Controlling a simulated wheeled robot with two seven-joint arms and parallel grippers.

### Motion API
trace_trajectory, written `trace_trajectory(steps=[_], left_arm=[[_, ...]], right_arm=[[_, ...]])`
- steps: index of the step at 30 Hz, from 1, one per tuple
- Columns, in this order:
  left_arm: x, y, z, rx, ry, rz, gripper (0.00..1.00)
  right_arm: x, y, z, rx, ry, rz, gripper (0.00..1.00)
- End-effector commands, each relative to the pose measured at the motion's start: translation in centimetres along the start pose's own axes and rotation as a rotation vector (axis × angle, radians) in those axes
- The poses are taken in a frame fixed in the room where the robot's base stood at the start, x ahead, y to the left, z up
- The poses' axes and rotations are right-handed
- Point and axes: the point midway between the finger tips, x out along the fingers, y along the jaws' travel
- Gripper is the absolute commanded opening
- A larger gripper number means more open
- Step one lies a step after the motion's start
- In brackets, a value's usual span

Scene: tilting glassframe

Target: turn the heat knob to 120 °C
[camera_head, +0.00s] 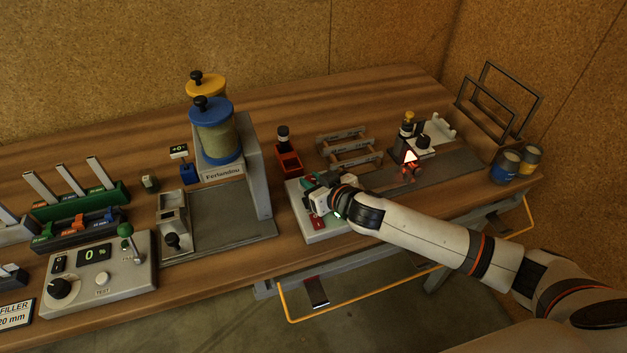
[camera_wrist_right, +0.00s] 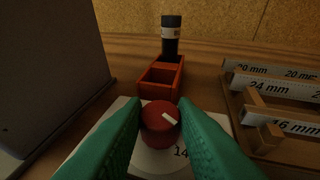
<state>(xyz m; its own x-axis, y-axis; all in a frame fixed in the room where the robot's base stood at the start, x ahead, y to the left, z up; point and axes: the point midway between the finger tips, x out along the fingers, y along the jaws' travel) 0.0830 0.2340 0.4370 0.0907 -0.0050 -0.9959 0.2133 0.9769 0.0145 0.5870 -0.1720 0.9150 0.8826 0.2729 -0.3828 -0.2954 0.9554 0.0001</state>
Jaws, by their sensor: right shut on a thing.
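The red heat knob (camera_wrist_right: 160,124) sits on a pale panel in the right wrist view. A white pointer mark on its top slants toward the lower right. Part of a printed number, "14", shows on the panel just below it. The other scale figures are hidden. My right gripper (camera_wrist_right: 161,128) has green fingers on both sides of the knob and is shut on it. My left gripper is not in view.
A red tray (camera_head: 287,158) with a dark bottle stands behind the box. A wooden rack (camera_head: 350,148) with size labels is to its right. A grey dispenser with blue and yellow hoppers (camera_head: 216,140) stands to the left. A yellow rail (camera_head: 360,309) runs below the bench edge.

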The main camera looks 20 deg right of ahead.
Motion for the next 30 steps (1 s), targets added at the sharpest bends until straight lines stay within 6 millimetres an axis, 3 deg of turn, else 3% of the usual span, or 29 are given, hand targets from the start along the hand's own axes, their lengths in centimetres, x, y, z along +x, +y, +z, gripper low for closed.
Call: trace_trajectory(steps=[21, 30], left_arm=[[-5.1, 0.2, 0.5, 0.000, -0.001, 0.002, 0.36], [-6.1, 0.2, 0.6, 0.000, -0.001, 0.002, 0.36]], right_arm=[[0.0, -0.9, 0.7, -0.149, -0.001, 0.336, 0.03], [0.3, -1.1, 0.6, -0.226, -0.003, 0.522, 0.03]])
